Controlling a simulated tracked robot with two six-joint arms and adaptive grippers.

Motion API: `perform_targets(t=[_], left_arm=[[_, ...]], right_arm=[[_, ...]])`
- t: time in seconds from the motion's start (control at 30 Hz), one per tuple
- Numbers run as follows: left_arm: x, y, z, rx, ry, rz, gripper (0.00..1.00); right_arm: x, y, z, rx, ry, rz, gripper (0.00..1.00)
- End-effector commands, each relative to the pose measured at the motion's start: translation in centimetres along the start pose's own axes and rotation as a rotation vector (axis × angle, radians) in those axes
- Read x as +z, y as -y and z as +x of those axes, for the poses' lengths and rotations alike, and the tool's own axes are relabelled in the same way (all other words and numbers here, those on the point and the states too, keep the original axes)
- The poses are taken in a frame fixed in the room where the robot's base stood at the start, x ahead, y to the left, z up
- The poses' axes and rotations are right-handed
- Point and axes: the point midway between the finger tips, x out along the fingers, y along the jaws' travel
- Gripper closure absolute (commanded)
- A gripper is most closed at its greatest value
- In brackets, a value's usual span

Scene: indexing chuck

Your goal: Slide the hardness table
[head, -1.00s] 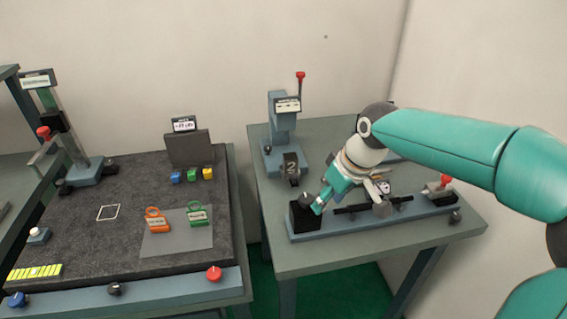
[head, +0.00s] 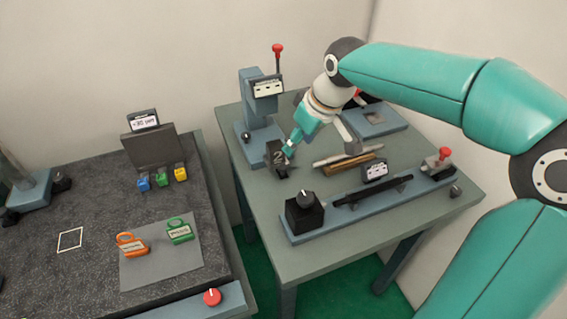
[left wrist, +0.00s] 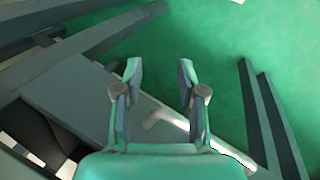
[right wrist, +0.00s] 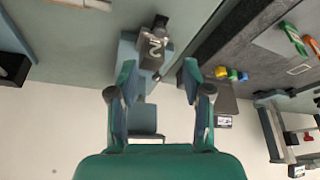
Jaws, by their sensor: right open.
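The blue-grey upright tester (head: 262,108) with a red-tipped lever stands at the back left of the right-hand table. A dark block marked "2" (head: 276,157) sits at the front of its base, and also shows in the right wrist view (right wrist: 153,47). My right gripper (head: 290,147) is beside this block, at its right in the head view. In the right wrist view its fingers (right wrist: 158,75) are apart, with nothing between them. Whether a finger touches the block cannot be told. My left gripper (left wrist: 160,75) is open and empty over the green floor, outside the head view.
A long blue fixture (head: 365,205) with a black knob block (head: 304,212) lies along the table's front. Rods (head: 348,160) lie behind it, and a flat blue-grey plate (head: 372,119) is at the back. A dark worktop (head: 95,265) with coloured tags stands left, across a gap.

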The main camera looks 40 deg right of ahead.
Motion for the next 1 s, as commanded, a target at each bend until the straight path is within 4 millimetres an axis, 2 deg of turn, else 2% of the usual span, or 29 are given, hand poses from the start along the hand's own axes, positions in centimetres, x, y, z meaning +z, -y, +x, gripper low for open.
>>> perform_targets(t=[0.03,0.3,0.5,0.7,1.0], left_arm=[[0.0,0.0,0.0,0.0,0.0,0.0,0.6],[0.0,-0.1,-0.2,0.0,-0.001,0.0,0.6],[0.0,-0.1,-0.3,0.0,-0.001,0.0,0.6],[0.0,-0.1,-0.4,0.0,-0.001,0.0,0.6],[0.0,-0.1,-0.4,0.0,-0.001,0.0,0.6]], right_arm=[[0.1,0.1,1.3,-0.002,0.006,0.0,0.51],[0.1,0.1,7.1,-0.002,0.006,-0.003,0.51],[0.0,0.1,10.1,-0.002,0.004,-0.001,0.51],[-0.1,0.1,11.4,-0.001,0.001,-0.002,0.51],[-0.1,0.1,11.5,-0.001,0.0,-0.003,0.52]])
